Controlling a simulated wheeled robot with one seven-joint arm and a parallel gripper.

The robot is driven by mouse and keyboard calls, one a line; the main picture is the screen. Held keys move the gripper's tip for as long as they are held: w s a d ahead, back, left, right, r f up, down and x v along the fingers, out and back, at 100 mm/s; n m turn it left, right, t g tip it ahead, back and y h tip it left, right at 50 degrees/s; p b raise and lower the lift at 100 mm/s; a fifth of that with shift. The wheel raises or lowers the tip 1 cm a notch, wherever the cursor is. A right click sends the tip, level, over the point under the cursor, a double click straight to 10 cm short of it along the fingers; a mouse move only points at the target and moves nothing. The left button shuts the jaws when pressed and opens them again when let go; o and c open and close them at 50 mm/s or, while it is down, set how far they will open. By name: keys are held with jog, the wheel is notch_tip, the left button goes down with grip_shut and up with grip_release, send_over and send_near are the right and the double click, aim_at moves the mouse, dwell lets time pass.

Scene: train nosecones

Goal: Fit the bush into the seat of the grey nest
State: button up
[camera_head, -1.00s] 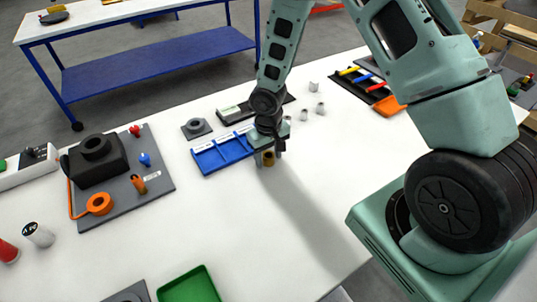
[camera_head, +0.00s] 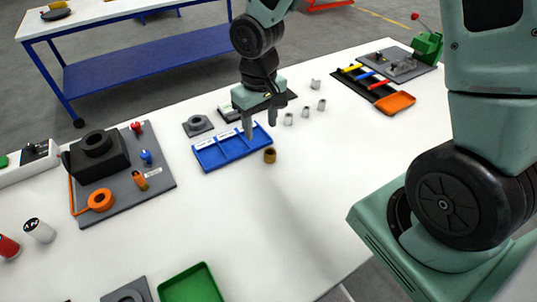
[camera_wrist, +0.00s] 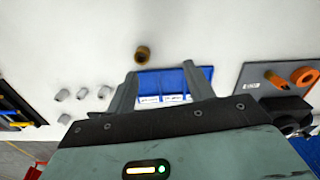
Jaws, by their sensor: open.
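The bush, a small brass-brown hollow cylinder (camera_head: 270,155), stands upright on the white table just in front of the blue tray. In the wrist view the bush (camera_wrist: 142,53) lies beyond my fingertips. My gripper (camera_head: 260,122) is open and empty, raised above the blue tray, behind the bush and apart from it. Its two spread fingers also show in the wrist view (camera_wrist: 160,70). A grey square piece with a round raised seat (camera_head: 198,125) lies left of the blue tray. Another grey piece (camera_head: 128,291) is cut off at the bottom edge. I cannot tell which is the nest.
The blue compartment tray (camera_head: 230,151) lies under my gripper. Several small grey cylinders (camera_head: 305,112) stand to its right. A grey board (camera_head: 158,182) with a black block (camera_head: 97,158) is at left, a green tray (camera_head: 190,285) in front. The table's middle front is clear.

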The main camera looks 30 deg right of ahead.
jog(key=s+a+r+n, duration=0.2)
jog(key=s+a+r, duration=0.3)
jog(key=s, duration=0.3)
jog(key=shift+s+a+r+n, duration=0.15)
jog(key=shift+a+n, duration=0.15)
jog(key=shift+a, duration=0.35)
jog(key=shift+o, duration=0.5)
jog(key=s+a+r+n, duration=0.1)
jog(key=s, duration=0.4)
jog(key=s+a+r+n, duration=0.2)
jog(key=s, duration=0.4)
jog(key=shift+r+y, duration=0.25)
jog(key=shift+y, duration=0.05)
jog(key=m+p, duration=0.2)
jog(key=m, duration=2.3)
send_over(270, 150)
jog(key=a, duration=0.1)
jog(key=f, duration=1.8)
jog(key=shift+s+f, duration=0.3)
jog(key=shift+s, duration=0.1)
jog(key=f+p, duration=0.1)
jog(key=f, duration=0.3)
jog(key=shift+s+d+p, duration=0.15)
jog(key=shift+d+p, duration=0.05)
jog(key=shift+p, duration=0.2)
jog(key=shift+f, duration=0.65)
